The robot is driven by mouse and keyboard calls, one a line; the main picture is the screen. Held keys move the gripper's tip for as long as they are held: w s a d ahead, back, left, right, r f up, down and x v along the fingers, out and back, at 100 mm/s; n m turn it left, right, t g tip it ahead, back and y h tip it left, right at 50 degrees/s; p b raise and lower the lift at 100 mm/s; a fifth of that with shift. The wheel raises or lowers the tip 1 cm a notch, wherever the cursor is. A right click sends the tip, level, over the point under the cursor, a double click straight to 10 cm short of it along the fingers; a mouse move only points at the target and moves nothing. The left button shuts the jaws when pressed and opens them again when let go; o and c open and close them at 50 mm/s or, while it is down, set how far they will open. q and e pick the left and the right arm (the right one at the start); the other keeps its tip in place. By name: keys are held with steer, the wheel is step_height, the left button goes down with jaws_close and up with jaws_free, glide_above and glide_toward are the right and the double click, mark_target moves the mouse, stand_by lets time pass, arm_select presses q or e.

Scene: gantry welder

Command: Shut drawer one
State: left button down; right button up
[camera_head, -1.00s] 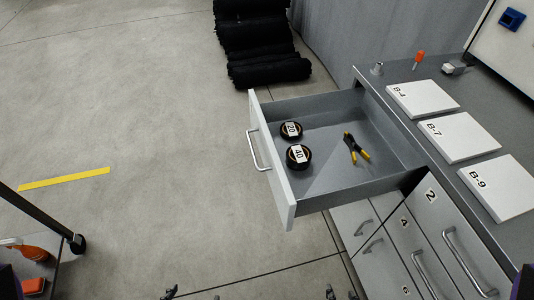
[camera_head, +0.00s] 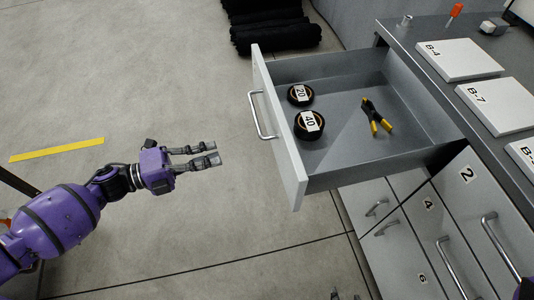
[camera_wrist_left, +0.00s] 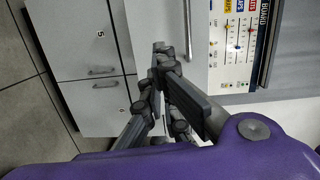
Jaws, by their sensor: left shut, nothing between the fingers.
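A drawer (camera_head: 283,132) stands pulled far out of the grey cabinet, with a white front and a bar handle (camera_head: 262,115). Its number is hidden from here, but the neighbouring front reads 2. Inside lie two dark round rolls, marked 20 (camera_head: 300,94) and 40 (camera_head: 309,124), and yellow-handled pliers (camera_head: 376,118). My left gripper (camera_head: 213,155) is shut and empty, over the floor left of the drawer front, apart from it. In the left wrist view its fingers (camera_wrist_left: 158,68) show before white cabinet fronts (camera_wrist_left: 100,75).
White plates marked B-4 (camera_head: 458,59) and B-7 (camera_head: 503,105) lie on the cabinet top. Drawers (camera_head: 440,225) below are shut. Black rolled material (camera_head: 275,36) lies behind the drawer. The floor (camera_head: 140,70) to the left is clear, with a yellow stripe (camera_head: 57,150).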

arm_select(q)
steer(key=s+r+m+g+h, duration=0.1)
steer(key=s+m+g, duration=0.1)
steer(key=s, duration=0.1)
steer(key=p, duration=0.3)
glide_toward(280, 152)
steer(key=shift+m, duration=0.3)
steer(key=x, duration=0.7)
steer(key=shift+w+a+f, duration=0.1)
steer(key=shift+w+f, duration=0.05)
steer(key=shift+f, duration=0.05)
arm_select(e)
steer(key=r, duration=0.3)
steer(key=shift+w+r, duration=0.1)
steer(key=shift+w, duration=0.25)
